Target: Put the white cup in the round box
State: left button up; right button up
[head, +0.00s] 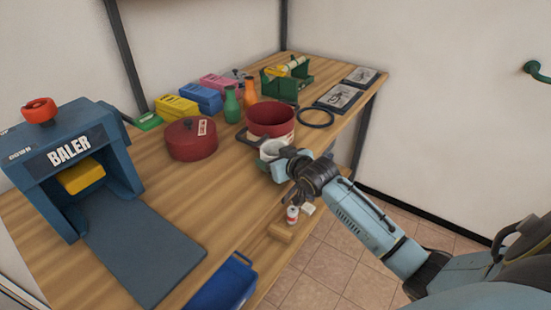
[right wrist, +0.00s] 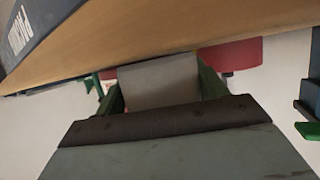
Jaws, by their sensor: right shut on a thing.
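The white cup (head: 270,148) is held by my right gripper (head: 276,162), just at the near side of an open red round box (head: 270,117). In the right wrist view the cup (right wrist: 158,85) fills the space between the two fingers of the gripper (right wrist: 160,92), which are closed on its sides. The cup overlaps the near wall of the open box in the head view; whether they touch cannot be told. A second, dark red round box (head: 192,140) with a lid on stands to its left. My left gripper is not in view.
A blue baler (head: 70,155) with a grey mat stands at the left. Green and orange bottles (head: 232,104) and coloured boxes (head: 200,97) line the back. A small can (head: 292,214) stands near the front edge.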

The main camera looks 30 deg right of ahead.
jog(key=shift+f, duration=0.15)
jog(key=o, duration=0.9)
jog(key=shift+o, duration=0.2)
